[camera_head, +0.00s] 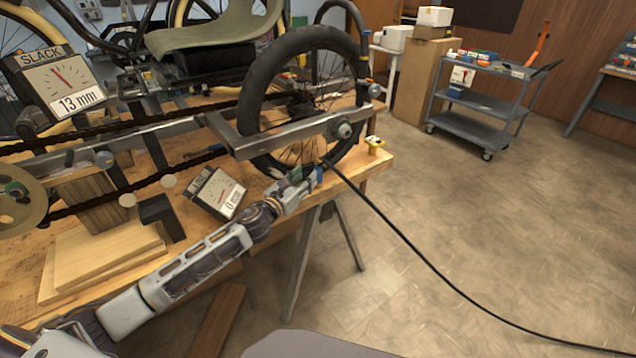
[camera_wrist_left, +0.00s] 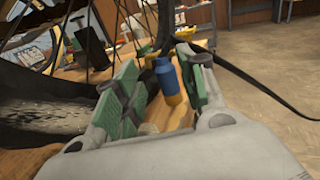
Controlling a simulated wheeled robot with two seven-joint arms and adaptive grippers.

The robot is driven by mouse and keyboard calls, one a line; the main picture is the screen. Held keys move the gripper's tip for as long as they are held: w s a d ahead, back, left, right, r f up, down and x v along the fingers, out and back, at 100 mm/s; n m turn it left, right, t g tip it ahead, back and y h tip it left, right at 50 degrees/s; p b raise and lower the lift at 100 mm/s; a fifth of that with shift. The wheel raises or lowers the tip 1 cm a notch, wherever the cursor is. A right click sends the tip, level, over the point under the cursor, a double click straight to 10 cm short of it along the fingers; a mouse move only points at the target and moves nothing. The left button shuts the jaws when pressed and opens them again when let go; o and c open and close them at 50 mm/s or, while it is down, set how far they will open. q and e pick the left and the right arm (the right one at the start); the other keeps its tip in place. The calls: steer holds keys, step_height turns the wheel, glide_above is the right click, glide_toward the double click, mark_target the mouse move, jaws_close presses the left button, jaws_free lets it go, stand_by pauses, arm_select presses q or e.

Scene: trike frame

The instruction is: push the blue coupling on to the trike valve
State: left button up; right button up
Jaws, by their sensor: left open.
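The blue coupling (camera_head: 319,174) is at the end of a black hose, low beside the trike's rear wheel (camera_head: 260,85). In the left wrist view, the coupling (camera_wrist_left: 165,76) shows a blue body and an orange-brown end. My left gripper (camera_head: 306,176) reaches in from the left at the wheel's lower edge. Its green-padded fingers (camera_wrist_left: 158,88) are open, with the coupling between them in the picture, closer to the right finger. I cannot tell whether a finger touches it. The trike valve cannot be made out among the spokes and tyre. My right gripper is out of view.
The black hose (camera_head: 430,252) runs from the coupling down across the floor to the right. A 0 mm gauge (camera_head: 218,192) and wooden boards (camera_head: 100,262) lie on the bench. A yellow piece (camera_head: 375,146) sits near the bench corner. The floor at right is mostly clear.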

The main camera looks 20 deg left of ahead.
mark_target(317, 167)
arm_select(q)
steer(key=shift+w+d, duration=0.15)
steer(key=shift+w, duration=0.3)
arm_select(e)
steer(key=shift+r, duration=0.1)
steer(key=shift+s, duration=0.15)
arm_select(q)
steer(key=shift+w+d, duration=0.1)
steer(key=shift+w, duration=0.3)
steer(key=shift+f+b+x, duration=0.1)
steer(key=shift+b+x, duration=0.05)
steer(key=shift+x, duration=0.55)
steer(key=shift+f+b+x, duration=0.15)
steer(key=shift+x, duration=1.35)
steer(key=shift+d, duration=0.1)
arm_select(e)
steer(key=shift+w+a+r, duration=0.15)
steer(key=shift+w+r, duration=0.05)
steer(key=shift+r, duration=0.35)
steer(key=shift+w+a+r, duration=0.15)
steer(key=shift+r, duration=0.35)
arm_select(q)
steer(key=shift+c, duration=0.4)
jaws_close()
